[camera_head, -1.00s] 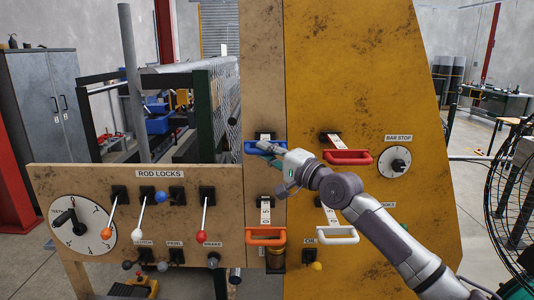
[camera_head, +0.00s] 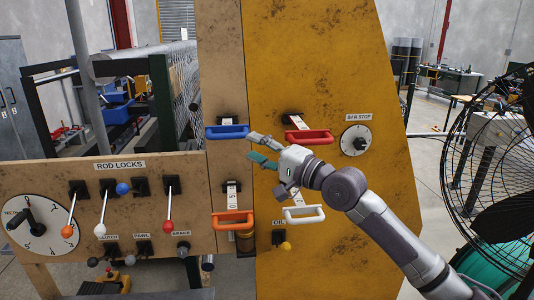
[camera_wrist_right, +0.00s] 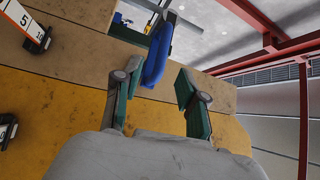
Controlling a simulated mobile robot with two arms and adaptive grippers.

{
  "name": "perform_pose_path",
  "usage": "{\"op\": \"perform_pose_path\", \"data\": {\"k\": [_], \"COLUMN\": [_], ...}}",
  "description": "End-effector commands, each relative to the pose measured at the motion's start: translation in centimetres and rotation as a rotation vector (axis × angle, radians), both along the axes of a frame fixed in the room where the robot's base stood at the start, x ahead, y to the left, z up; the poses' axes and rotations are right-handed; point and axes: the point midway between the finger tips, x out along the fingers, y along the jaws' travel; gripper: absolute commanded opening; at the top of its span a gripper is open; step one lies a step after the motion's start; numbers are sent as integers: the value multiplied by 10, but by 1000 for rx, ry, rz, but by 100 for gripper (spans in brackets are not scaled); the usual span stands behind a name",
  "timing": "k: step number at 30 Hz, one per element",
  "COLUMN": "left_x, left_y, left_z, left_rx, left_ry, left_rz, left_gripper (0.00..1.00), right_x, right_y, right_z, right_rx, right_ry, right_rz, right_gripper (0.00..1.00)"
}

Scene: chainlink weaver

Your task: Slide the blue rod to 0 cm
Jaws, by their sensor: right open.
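The blue rod's handle (camera_head: 227,132) is a blue bar on the tan panel, with its short pale rod above it. It also shows in the right wrist view (camera_wrist_right: 158,52), ahead of the fingers. My right gripper (camera_head: 253,147) is open and empty, just right of the blue handle and apart from it. In the right wrist view, its two green fingers (camera_wrist_right: 155,82) are spread, with the blue handle beyond the gap between them. Rod scale marks by the blue handle are too small to read. My left gripper is not in view.
A red handle (camera_head: 307,136) is close to the right of my gripper. An orange handle (camera_head: 232,220) and a white handle (camera_head: 303,214) are below. The bar stop dial (camera_head: 355,140), lock levers (camera_head: 104,208) and a large fan (camera_head: 490,170) stand around.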

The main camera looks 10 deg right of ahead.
Motion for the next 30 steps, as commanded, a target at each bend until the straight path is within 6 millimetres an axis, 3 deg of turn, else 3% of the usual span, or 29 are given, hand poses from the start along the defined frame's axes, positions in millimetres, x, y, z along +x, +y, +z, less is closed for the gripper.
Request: {"op": "perform_pose_path", "data": {"k": [6,16,20,23,24,26,30], "left_x": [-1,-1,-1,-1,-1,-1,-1], "left_y": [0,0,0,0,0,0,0], "left_z": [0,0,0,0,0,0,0], "left_rx": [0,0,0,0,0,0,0], "left_ry": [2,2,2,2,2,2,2], "left_rz": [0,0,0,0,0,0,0], "left_gripper": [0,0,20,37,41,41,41], "right_x": [-18,-22,-25,-37,-47,-65,-120], "right_y": [-19,-22,-18,-6,0,8,10], "right_z": [-4,-4,-15,-54,-77,-118,-216], "right_rx": [-1,1,-23,-119,-181,-297,-613], "right_ry": [1,1,2,2,-1,-7,-22], "right_rz": [0,1,3,10,13,19,26], "right_gripper": [41,41,41,41,41,41,41]}}
